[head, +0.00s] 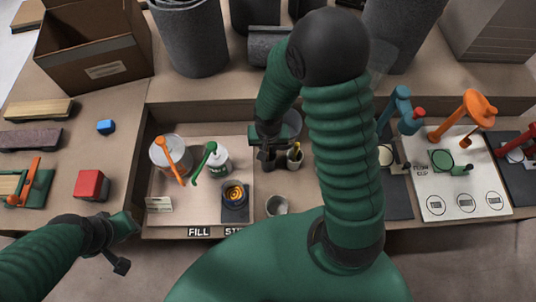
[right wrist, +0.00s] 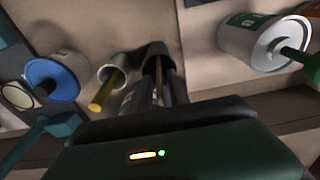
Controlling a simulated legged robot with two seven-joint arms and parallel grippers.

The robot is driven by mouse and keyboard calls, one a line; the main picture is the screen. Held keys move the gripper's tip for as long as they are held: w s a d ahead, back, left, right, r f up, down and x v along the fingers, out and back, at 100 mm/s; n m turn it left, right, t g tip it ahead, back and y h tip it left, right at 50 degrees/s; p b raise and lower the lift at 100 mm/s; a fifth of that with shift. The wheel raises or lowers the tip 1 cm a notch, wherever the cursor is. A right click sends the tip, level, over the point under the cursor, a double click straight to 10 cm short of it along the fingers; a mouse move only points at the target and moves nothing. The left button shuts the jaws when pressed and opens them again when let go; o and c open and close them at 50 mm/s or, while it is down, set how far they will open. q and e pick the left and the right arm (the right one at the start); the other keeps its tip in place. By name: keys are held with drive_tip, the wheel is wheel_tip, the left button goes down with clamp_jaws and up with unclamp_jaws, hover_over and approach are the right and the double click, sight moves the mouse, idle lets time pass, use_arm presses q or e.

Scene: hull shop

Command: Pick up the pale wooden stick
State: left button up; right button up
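My right gripper (head: 268,155) reaches down at a dark cup in the middle of the bench, largely hidden by my own arm. In the right wrist view its two dark fingers (right wrist: 160,88) point at the dark cup (right wrist: 154,52). A thin pale brown sliver, perhaps the pale wooden stick (right wrist: 158,72), shows between the fingers at the cup's mouth. I cannot tell whether the fingers touch it. My left gripper (head: 122,245) hangs near the bench's front edge at the left, away from the cups; its jaws are unclear.
A cup with a yellow stick (head: 294,156) stands right beside the dark cup. A white can (head: 217,162), a metal can (head: 167,154) and a small grey cup (head: 277,205) stand nearby. A red block (head: 91,184) lies at the left. Grey rolls (head: 189,35) stand behind.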

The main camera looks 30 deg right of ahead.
clamp_jaws()
